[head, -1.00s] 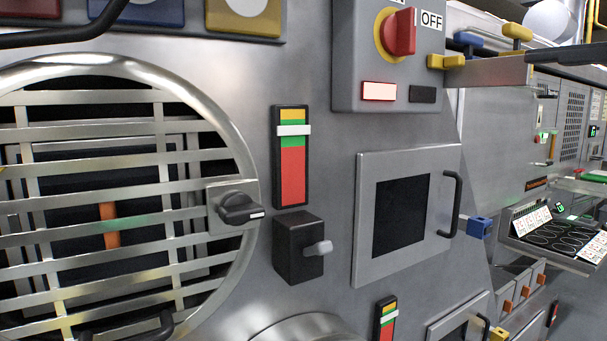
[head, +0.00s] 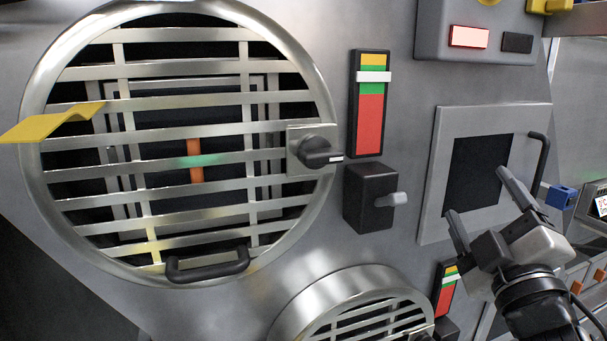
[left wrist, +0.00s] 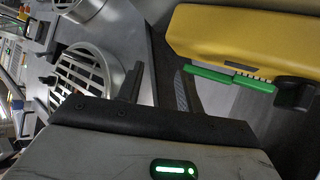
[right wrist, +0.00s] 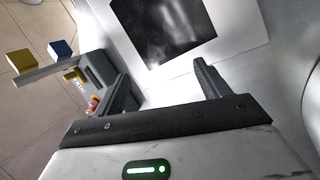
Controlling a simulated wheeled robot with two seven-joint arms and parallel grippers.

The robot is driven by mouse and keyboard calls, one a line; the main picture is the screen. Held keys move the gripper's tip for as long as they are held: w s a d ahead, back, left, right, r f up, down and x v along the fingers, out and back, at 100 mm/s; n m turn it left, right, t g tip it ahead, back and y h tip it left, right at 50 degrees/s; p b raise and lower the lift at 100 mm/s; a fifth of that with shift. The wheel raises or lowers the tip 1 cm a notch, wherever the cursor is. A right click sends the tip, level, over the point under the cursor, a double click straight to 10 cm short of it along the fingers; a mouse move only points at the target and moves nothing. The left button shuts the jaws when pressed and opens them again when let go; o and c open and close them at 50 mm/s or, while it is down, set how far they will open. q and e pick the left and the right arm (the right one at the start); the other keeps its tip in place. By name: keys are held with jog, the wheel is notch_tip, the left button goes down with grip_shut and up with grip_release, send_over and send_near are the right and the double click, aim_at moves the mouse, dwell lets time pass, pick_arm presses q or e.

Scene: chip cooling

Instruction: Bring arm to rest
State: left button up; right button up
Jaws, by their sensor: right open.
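My right gripper (head: 476,193) is in the lower right of the head view, in front of the square door with a dark window (head: 432,225). Its two fingers are spread and nothing is between them. In the right wrist view, the open fingers (right wrist: 162,75) have the dark window (right wrist: 165,30) beyond them. My left gripper is out of the head view. In the left wrist view its fingers (left wrist: 160,82) stand apart with nothing held between them. A round grille (left wrist: 82,72) is to their left and a yellow body (left wrist: 245,45) to their right.
The metal wall carries a large round grille door (head: 187,268) with a black knob (head: 318,152), a coloured level gauge (head: 370,110) and a black switch box (head: 370,195). A smaller round grille (head: 350,290) is below. A yellow plate (head: 50,124) juts in at the left.

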jog(key=s+f+m+g, duration=0.2)
jog(key=f+g, duration=0.2)
jog(key=f, duration=0.4)
jog(key=s+f+m+g+h, duration=0.1)
jog(key=s+f+m+g, duration=0.2)
jog(key=f, duration=0.5)
jog(key=s+f+m+g, duration=0.2)
jog(key=f+g, duration=0.2)
jog(key=f, duration=0.4)
jog(key=s+a+f+m+g+y, duration=0.1)
jog(key=s+a+f+m+g, duration=0.1)
jog(key=s+f+g, duration=0.35)
jog(key=s+a+f+m+g+y, duration=0.1)
jog(key=s+f+m+g, duration=0.1)
jog(key=s+f, duration=0.7)
jog(key=w+a+r+t+y+p, duration=0.2)
jog(key=w+a+t+y+p, duration=0.1)
jog(key=w+a+t, duration=0.2)
jog(key=shift+a+r+n+t, duration=0.2)
jog(key=shift+a+n+t, duration=0.2)
jog(key=shift+a+t, duration=0.6)
